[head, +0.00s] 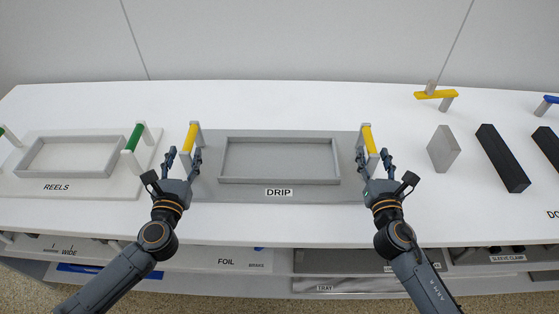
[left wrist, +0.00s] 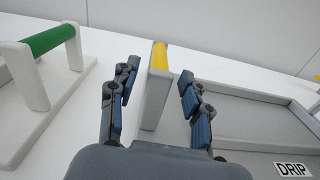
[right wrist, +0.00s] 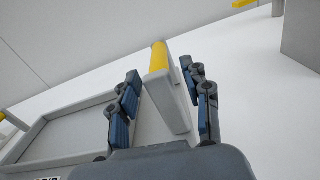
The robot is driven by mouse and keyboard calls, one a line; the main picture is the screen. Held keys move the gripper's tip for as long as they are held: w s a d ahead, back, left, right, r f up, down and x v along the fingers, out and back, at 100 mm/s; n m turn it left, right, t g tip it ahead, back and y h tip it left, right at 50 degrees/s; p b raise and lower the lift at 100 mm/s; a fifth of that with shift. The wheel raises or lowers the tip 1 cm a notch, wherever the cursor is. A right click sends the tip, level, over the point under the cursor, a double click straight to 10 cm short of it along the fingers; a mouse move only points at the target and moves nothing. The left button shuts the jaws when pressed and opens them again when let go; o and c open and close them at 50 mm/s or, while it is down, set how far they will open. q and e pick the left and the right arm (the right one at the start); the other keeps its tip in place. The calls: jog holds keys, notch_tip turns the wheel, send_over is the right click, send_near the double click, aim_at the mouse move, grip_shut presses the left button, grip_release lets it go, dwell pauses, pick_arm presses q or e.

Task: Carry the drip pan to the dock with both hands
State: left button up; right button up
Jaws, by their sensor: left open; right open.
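The drip pan (head: 208,190) is a grey tray with a raised rim, a DRIP label and a yellow-topped handle at each end, lying on the white worktop. My left gripper (head: 184,161) is open at its left handle (head: 190,137); in the left wrist view that handle (left wrist: 158,75) stands between the two fingers (left wrist: 160,88). My right gripper (head: 374,162) is open at the right handle (head: 368,139); in the right wrist view the handle (right wrist: 165,75) stands between the fingers (right wrist: 165,88). Neither gripper is closed on its handle. The dock is not clearly seen.
A REELS tray (head: 110,188) with green handles stands close on the left. On the right are a grey block (head: 443,149), black blocks (head: 502,158) and a yellow-topped handle (head: 436,95). A lower shelf (head: 200,262) runs below the worktop's front edge.

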aim_at(194, 125)
pick_arm(q)
jog(key=w, duration=0.6)
jog(key=shift+w+d, duration=0.1)
jog(key=shift+w, duration=0.1)
pick_arm(e)
jog(key=w, duration=0.6)
jog(key=shift+w, duration=0.2)
jog(key=shift+d, duration=0.1)
pick_arm(q)
grip_shut()
pick_arm(e)
grip_shut()
pick_arm(q)
jog(key=shift+w+r, duration=0.1)
jog(key=shift+r, duration=0.15)
pick_arm(e)
jog(key=shift+w+r, duration=0.1)
jog(key=shift+r, duration=0.2)
